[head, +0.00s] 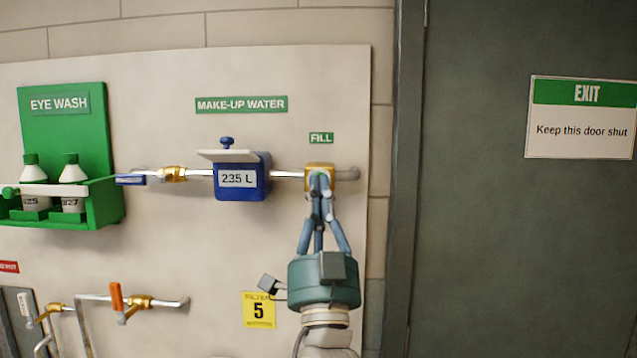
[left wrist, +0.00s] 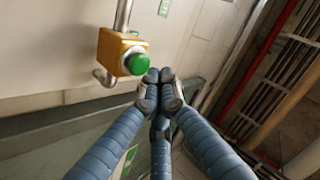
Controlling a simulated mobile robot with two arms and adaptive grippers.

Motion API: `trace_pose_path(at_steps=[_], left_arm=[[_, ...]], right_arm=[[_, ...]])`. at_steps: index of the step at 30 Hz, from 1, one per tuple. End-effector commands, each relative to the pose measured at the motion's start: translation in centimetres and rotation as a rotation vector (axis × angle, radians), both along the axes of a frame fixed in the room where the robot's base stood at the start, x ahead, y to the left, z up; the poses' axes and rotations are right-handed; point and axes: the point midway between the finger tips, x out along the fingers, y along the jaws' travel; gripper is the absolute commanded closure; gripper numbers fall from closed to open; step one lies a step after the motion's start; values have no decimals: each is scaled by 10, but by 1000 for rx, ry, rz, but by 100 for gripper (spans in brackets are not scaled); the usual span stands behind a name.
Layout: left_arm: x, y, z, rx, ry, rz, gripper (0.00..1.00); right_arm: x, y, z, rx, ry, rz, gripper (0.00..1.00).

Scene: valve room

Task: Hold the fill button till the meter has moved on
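The fill button (left wrist: 137,63) is a green dome on a brass block (left wrist: 113,50) in the left wrist view. In the head view the brass block (head: 313,168) sits on the pipe under the green FILL label (head: 321,138), and my fingers hide most of its front. My left gripper (head: 319,180) has its fingertips together, with nothing seen between them. In the left wrist view the fingertips (left wrist: 160,76) are just beside the button; I cannot tell whether they touch it. The blue meter (head: 257,178) reads 235 L. My right gripper is not in view.
A green eye wash station (head: 102,200) with two bottles is on the left. A blue-handled valve (head: 130,180) sits on the pipe left of the meter. An orange-handled valve (head: 117,297) is lower down. A dark door (head: 520,250) is on the right.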

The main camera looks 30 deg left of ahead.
Motion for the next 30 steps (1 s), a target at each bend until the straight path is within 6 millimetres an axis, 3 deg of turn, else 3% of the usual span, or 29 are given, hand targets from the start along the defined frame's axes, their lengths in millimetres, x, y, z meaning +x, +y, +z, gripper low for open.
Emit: trace_pose_path(at_steps=[30], left_arm=[[7, 4, 0, 0, 0, 0, 100]], right_arm=[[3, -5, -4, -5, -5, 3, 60]])
